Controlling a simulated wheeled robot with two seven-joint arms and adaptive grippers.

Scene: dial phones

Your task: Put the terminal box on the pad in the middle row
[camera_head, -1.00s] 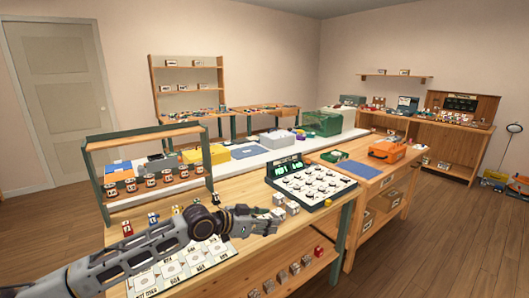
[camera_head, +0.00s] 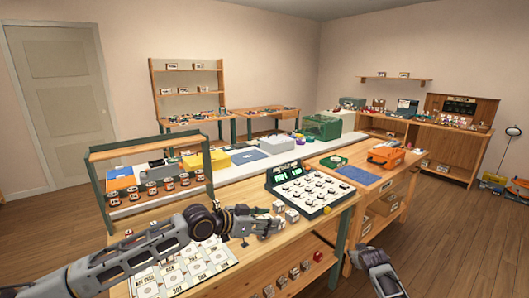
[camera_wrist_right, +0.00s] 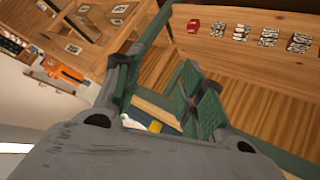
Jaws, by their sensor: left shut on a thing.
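My left gripper (camera_head: 272,225) reaches across the near edge of the workbench and is shut on a small grey terminal box (camera_head: 279,221), mostly covered by the fingers. Two similar grey boxes stand just beyond it, one at the back (camera_head: 279,206) and one to the right (camera_head: 292,214). A white mat with printed square pads (camera_head: 185,268) lies on the bench, partly hidden by my left arm. My right gripper (camera_head: 365,252) is low at the right, off the bench's edge. In the right wrist view its fingers (camera_wrist_right: 158,92) are apart with nothing between them.
A sloped panel with round dials (camera_head: 312,192) and a lit display stands right behind the boxes. A small rack with several jars (camera_head: 150,188) is at the left. Several small boxes (camera_head: 282,281) sit on the lower shelf. An orange case (camera_head: 385,157) is on the right bench.

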